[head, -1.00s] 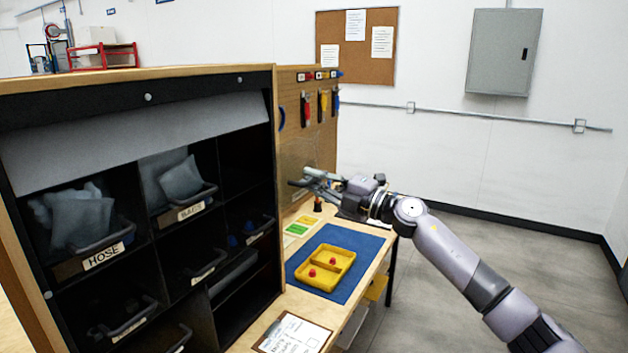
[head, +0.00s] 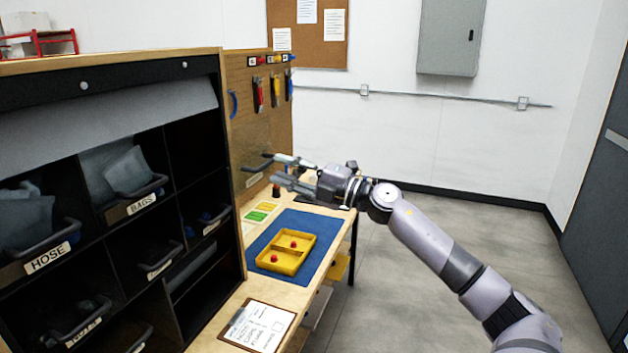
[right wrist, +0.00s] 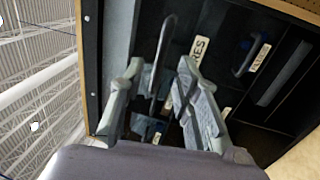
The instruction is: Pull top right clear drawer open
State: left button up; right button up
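The top right clear drawer (head: 243,148) shows in the head view beyond the cabinet's right edge, in front of the pegboard. It appears to stick out from the cabinet, but how far is hard to tell. Its dark handle (head: 256,166) and a pale label (head: 254,180) face the gripper. My right gripper (head: 287,172) is open and empty just in front of the handle. In the right wrist view, the handle (right wrist: 161,60) lies between and beyond the spread fingers (right wrist: 160,75), apparently apart from them. The label (right wrist: 198,52) is partly hidden by a finger. My left gripper is not in view.
The black cabinet (head: 228,215) holds other drawers, among them HOSE (head: 48,257) and BAGS (head: 142,204). A yellow tray (head: 262,264) with red pieces rests on a blue mat (head: 322,229), and a clipboard (head: 258,325) lies nearer. Open floor (head: 440,240) is on the right.

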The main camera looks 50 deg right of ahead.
jog(key=v, duration=0.7)
jog(key=shift+s, duration=0.2)
jog(key=shift+d+f, duration=0.1)
jog(key=shift+d, duration=0.05)
